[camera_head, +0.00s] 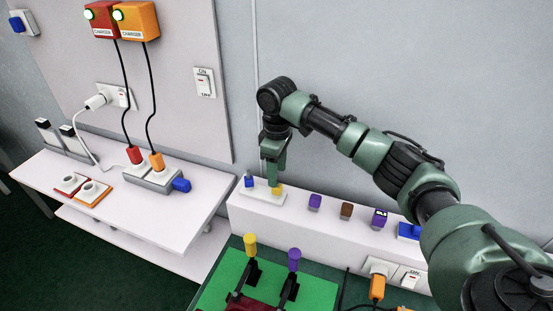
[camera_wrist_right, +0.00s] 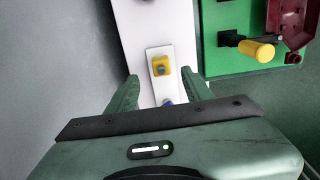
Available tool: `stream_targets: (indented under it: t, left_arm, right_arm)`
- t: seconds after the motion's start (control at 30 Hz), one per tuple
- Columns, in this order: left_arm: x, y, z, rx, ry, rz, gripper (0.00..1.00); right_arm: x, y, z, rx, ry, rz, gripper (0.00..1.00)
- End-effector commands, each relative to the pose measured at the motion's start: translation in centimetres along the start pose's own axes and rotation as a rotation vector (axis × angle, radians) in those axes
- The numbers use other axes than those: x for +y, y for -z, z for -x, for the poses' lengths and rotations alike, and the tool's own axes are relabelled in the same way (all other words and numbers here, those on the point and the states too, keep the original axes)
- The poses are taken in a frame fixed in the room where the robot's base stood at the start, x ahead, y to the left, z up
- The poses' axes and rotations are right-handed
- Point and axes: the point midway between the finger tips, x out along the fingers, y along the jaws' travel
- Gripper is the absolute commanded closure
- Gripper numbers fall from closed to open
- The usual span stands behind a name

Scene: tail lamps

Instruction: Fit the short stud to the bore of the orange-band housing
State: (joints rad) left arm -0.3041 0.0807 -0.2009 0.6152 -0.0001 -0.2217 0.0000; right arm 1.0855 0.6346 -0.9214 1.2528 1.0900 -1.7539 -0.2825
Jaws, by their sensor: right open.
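A white plate (camera_head: 262,192) on the white ledge holds two small pieces, a blue one (camera_head: 249,180) and a yellow one (camera_head: 277,189). In the right wrist view the yellow piece (camera_wrist_right: 160,66) has a grey top, and part of the blue piece (camera_wrist_right: 168,102) shows. I cannot tell for sure which is the short stud. Two housings with round grey openings lie on the left white table, one with a red edge (camera_head: 70,183) and one with an orange edge (camera_head: 91,192). My right gripper (camera_head: 274,172) is open, just above the plate, its fingers (camera_wrist_right: 159,88) either side of it. My left gripper is not seen.
Purple (camera_head: 314,202), brown (camera_head: 346,210) and other small blocks stand along the ledge to the right. A green board (camera_head: 235,268) with yellow-handled and purple-handled clamps lies in front. A power strip (camera_head: 151,180) with plugs and cords sits on the left table.

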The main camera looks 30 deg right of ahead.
Motion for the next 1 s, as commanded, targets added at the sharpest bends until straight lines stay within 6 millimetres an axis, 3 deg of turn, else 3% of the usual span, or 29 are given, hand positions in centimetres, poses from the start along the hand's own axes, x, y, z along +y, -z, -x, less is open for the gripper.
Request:
stream_targets:
  t: [0.4, 0.77, 0.93, 0.97, 1.0]
  left_arm:
    - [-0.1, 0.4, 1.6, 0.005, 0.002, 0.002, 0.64]
    - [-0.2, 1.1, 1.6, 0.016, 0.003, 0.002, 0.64]
    - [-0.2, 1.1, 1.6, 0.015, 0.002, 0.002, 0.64]
    - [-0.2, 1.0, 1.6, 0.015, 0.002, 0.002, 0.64]
    - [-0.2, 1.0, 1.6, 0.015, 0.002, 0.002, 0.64]
  right_arm:
    - [0.0, 0.0, -5.6, -0.001, 0.000, 0.000, 0.49]
    - [0.0, 0.0, -6.3, 0.000, -0.001, 0.001, 0.49]
    - [0.0, 0.0, -6.2, 0.000, -0.001, 0.000, 0.94]
    - [0.0, 0.0, -6.2, 0.000, -0.001, 0.000, 1.00]
    - [0.0, 0.0, -6.2, 0.000, -0.001, 0.000, 1.00]
